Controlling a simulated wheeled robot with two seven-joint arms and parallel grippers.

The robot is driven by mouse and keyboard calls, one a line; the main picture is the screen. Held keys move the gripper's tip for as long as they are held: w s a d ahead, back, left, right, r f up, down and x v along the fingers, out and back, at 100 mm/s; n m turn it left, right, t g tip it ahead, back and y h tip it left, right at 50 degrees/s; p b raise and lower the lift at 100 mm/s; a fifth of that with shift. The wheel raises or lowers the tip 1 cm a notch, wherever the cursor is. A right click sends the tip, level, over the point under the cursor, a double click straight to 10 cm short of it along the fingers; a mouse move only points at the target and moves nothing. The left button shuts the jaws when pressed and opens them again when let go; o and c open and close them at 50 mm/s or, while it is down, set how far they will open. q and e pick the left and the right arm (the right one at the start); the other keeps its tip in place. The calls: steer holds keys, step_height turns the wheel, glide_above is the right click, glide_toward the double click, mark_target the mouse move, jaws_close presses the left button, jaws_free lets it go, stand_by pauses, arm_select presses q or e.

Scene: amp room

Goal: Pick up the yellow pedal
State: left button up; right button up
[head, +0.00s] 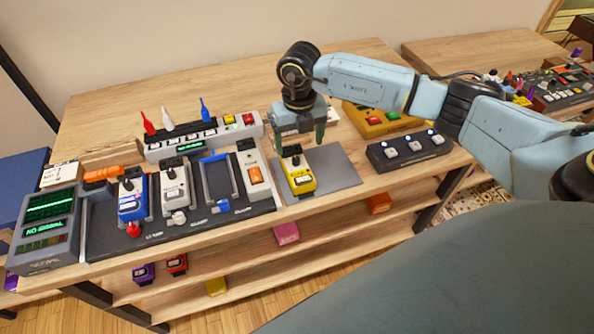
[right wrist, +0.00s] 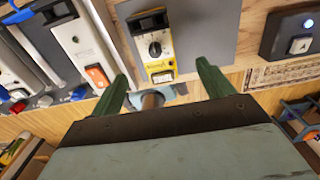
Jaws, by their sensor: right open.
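The yellow pedal (head: 298,172) lies on a grey mat (head: 340,168) on the wooden bench in the head view. It has a black top part with a knob, and it also shows in the right wrist view (right wrist: 159,70), ahead of the fingers and between their lines. My right gripper (head: 300,136) is open and empty, with green fingers pointing down just behind and above the yellow pedal. The fingers also show in the right wrist view (right wrist: 163,85). I see no contact with the pedal. My left gripper is not in view.
Left of the mat, a dark pedalboard (head: 150,238) holds a blue pedal (head: 132,205) and several others. A black three-button footswitch (head: 410,150) stands right of the mat. A yellow-orange unit (head: 375,122) and a white unit (head: 205,138) stand behind. Lower shelves hold a pink pedal (head: 287,234).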

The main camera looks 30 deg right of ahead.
mark_target(297, 160)
steer(key=f, duration=1)
steer(key=shift+w+a, duration=0.1)
steer(key=shift+a, duration=0.15)
steer(key=shift+r, duration=0.1)
steer(key=c, duration=1.4)
